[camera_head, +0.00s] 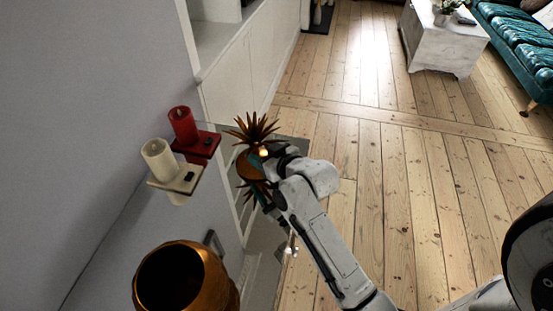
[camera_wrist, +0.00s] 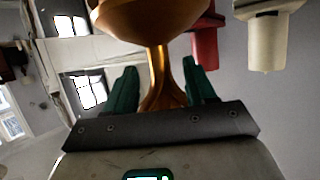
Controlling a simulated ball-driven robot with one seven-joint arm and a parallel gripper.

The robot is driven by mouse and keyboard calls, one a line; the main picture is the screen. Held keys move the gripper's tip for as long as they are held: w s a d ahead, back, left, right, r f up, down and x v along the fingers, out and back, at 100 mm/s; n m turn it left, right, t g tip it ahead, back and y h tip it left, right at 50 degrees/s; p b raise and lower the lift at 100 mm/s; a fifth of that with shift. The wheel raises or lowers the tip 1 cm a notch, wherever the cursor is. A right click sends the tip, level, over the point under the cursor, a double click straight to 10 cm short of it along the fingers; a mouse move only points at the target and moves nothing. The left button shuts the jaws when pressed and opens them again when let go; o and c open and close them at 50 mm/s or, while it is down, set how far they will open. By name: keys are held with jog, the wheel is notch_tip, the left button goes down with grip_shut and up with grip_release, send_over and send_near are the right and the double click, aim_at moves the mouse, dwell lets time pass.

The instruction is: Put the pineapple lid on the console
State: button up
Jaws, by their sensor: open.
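The pineapple lid, with a crown of brown spiky leaves (camera_head: 253,129), is at my gripper in the head view, above a pale grey surface that may be the console (camera_head: 262,238). A rounded brown part and more spikes show below the crown, partly hidden by my arm. My gripper (camera_head: 258,160) is open around or beside it. In the wrist view, a smooth gold form (camera_wrist: 158,60) with a flaring stem stands between the two green fingers, with gaps showing beside the stem. I cannot tell whether the fingers touch it.
A red candle (camera_head: 182,124) and a cream candle (camera_head: 158,158) stand on wall holders at left. An open gold pot (camera_head: 190,285) is at the lower left. White cabinets (camera_head: 255,65) line the wall. The floorboards (camera_head: 400,170) at right are clear, up to a white chest (camera_head: 443,42).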

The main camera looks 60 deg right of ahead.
jog(key=v, duration=0.8)
jog(key=shift+s, duration=0.25)
